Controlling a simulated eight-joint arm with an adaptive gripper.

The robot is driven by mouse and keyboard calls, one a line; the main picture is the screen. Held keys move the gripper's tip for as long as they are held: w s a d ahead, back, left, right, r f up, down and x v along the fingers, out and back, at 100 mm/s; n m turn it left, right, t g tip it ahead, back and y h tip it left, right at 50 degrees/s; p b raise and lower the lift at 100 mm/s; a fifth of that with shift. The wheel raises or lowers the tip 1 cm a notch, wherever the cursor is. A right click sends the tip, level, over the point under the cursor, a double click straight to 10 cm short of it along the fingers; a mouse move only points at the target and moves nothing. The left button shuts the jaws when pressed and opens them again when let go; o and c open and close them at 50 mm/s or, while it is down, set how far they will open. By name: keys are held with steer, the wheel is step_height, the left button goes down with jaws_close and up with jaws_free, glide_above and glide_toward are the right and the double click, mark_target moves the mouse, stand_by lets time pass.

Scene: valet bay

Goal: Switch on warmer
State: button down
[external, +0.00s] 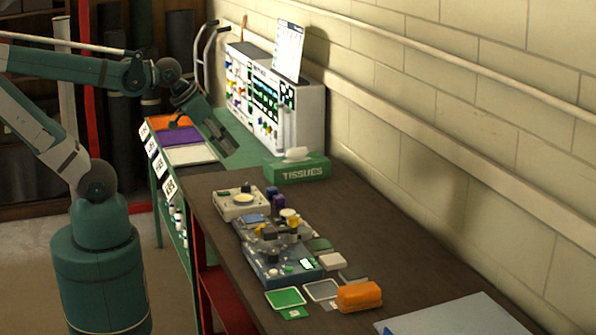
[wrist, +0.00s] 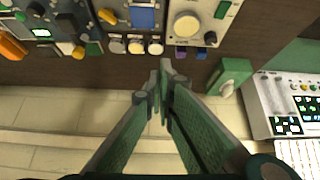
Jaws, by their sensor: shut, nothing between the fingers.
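My gripper (external: 222,142) is shut and empty, held in front of the white panel and beyond the tissue box. In the wrist view its fingertips (wrist: 163,72) meet over the dark bench edge near the wall. A cream unit (external: 228,212) with a round pale plate and a small dark and green part on top stands on the brown bench; it looks like the warmer, but no label is readable. In the wrist view the cream unit (wrist: 172,8) is at the top, apart from my gripper, with a green part at its right. Its switch state cannot be told.
A green tissue box (external: 297,170) stands by the wall, close to my gripper. A white control panel (external: 312,112) stands behind it. Purple objects (external: 277,203), a blue-grey device (external: 262,262) and an orange block (external: 358,296) lie along the bench. The near bench is partly clear.

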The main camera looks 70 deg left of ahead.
steer(key=w+a+n+g+p, duration=0.1)
steer(key=a+n+g+p, duration=0.1)
steer(key=a+n, duration=0.15)
steer(key=n+g+p, duration=0.6)
steer(key=n+p, duration=0.1)
steer(key=n, duration=0.7)
glide_above(218, 192)
steer(key=w, duration=0.2)
steer(key=shift+d+f, duration=0.2)
steer(key=shift+f, duration=1.4)
steer(key=shift+f, duration=0.15)
steer(key=shift+s+f+b, duration=0.1)
steer(key=shift+s+f, duration=0.2)
steer(key=shift+f, duration=1.9)
steer(key=shift+s+f+b, duration=0.15)
steer(key=shift+s+f, duration=0.15)
steer(key=shift+f, duration=1.95)
steer(key=shift+s+f+b, duration=0.1)
steer(key=shift+s+f, duration=0.2)
steer(key=shift+f, duration=2.05)
steer(key=shift+f, duration=0.15)
